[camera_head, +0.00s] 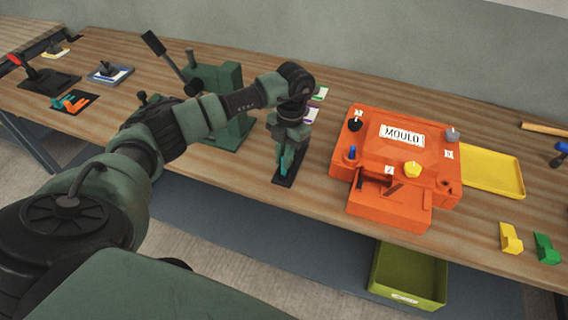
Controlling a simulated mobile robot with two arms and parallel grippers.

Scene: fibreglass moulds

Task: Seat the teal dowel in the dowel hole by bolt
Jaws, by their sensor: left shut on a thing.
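My left gripper (286,166) points down over a small dark mat, left of the orange mould. It is shut on the teal dowel (287,158), which shows only in part between the fingers. I cannot tell whether the dowel touches the mat. The orange mould (440,187) has a MOULD plate on top and small white labels near its corners. A black knob, a blue peg (350,152), a yellow knob (412,169) and a grey knob stand on it. The dowel hole and the bolt cannot be made out. My right gripper is not in view.
A green lever machine (225,100) stands on the wooden bench behind my left arm. A yellow tray (508,183) lies right of the mould. Yellow (510,238) and green (546,248) blocks sit at the front right. An olive bin (408,282) is below the bench edge.

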